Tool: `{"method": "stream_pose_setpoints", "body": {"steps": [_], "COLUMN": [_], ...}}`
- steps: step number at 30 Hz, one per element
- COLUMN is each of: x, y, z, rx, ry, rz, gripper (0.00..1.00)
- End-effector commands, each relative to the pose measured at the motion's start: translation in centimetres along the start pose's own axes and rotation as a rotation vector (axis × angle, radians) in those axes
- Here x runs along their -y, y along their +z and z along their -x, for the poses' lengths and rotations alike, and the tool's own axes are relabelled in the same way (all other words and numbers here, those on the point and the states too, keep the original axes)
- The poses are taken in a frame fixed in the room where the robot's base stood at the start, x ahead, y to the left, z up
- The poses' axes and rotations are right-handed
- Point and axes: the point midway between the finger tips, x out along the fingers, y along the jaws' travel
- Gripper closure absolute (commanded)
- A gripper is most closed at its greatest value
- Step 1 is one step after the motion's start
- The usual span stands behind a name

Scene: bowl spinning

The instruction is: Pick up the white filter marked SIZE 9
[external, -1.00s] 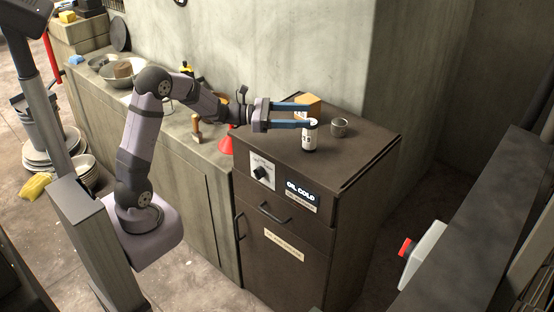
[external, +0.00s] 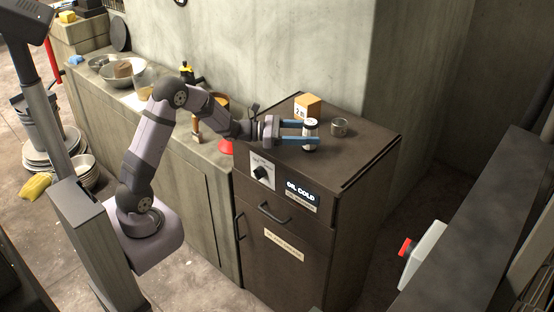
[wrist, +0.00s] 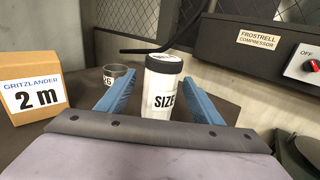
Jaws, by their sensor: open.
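The white filter (external: 311,133) is a small upright cylinder with a dark top, standing on the brown cabinet top. In the wrist view the white filter (wrist: 162,92) shows a label reading "SIZE"; the number is out of sight. My gripper (external: 316,132) is open, with its blue fingers level and reaching on both sides of the filter. In the wrist view my gripper (wrist: 160,100) has one finger to the left and one to the right of the filter, with a gap visible on the left.
A grey metal cup (external: 339,127) stands just right of the filter. An orange-brown box (external: 308,106) marked "2 m" stands behind it. The brown cabinet top (external: 362,150) is clear toward the right. A wall (external: 300,45) rises behind.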

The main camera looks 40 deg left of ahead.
Motion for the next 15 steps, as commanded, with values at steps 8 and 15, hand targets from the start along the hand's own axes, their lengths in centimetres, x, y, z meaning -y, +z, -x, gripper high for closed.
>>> {"method": "stream_pose_setpoints", "body": {"steps": [8,15], "x": [0.1,0.1], "y": [0.2,0.0], "z": [-3.5,-4.3], "rx": [-0.001,0.000], "ry": [-0.003,0.000], "rz": [0.000,0.000], "gripper": [0.40,0.40]}}
